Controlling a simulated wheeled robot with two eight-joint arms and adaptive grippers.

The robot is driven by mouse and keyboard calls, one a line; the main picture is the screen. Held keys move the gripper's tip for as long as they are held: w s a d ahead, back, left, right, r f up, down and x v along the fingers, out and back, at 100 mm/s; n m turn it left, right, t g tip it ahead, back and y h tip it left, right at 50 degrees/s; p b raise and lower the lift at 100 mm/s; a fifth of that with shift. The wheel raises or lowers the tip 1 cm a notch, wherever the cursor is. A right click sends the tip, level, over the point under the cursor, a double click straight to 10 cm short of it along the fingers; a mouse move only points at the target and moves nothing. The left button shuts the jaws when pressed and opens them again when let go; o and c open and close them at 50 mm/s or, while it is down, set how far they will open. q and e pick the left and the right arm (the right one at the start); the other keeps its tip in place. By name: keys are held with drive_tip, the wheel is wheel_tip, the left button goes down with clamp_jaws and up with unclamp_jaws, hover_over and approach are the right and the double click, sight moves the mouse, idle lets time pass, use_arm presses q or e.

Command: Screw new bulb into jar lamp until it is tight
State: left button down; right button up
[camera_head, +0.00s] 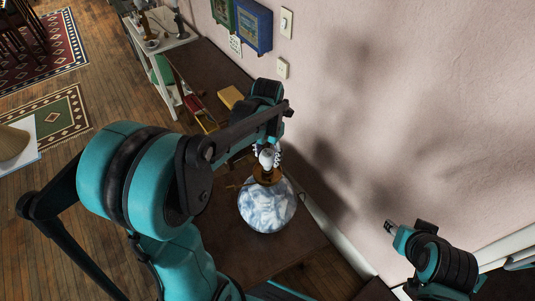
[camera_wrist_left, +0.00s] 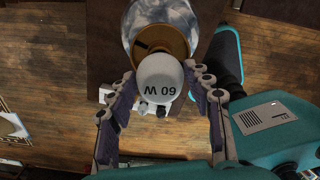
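The jar lamp (camera_head: 267,207) is a round blue-and-white jar with a brass-brown cap (camera_head: 267,175), standing on a dark wooden top. Its cap also shows in the left wrist view (camera_wrist_left: 178,40). A white bulb (camera_head: 267,158) sits upright over the middle of the cap; its "60 W" print faces the left wrist camera (camera_wrist_left: 160,77). My left gripper (camera_wrist_left: 160,80) comes from above with a finger on each side of the bulb, apparently closed against it. The bulb's base and thread are hidden. My right gripper (camera_head: 390,226) is away to the right, near the wall; its opening is unclear.
The dark cabinet top (camera_head: 262,257) runs along the pink wall (camera_head: 430,110). A yellow box (camera_head: 231,97) and a red-and-yellow open tray (camera_head: 201,116) lie beyond the lamp. A white shelf (camera_head: 172,40) stands farther back. A lampshade (camera_head: 12,143) is at far left.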

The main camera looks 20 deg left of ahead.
use_arm(q)
drive_tip(key=m, duration=0.9)
drive_tip(key=shift+f, duration=0.1)
drive_tip(key=m, duration=1)
drive_tip(key=c, duration=0.8)
unclamp_jaws()
drive_tip(key=shift+a, duration=0.1)
drive_tip(key=o, duration=0.6)
drive_tip(key=shift+c, duration=0.2)
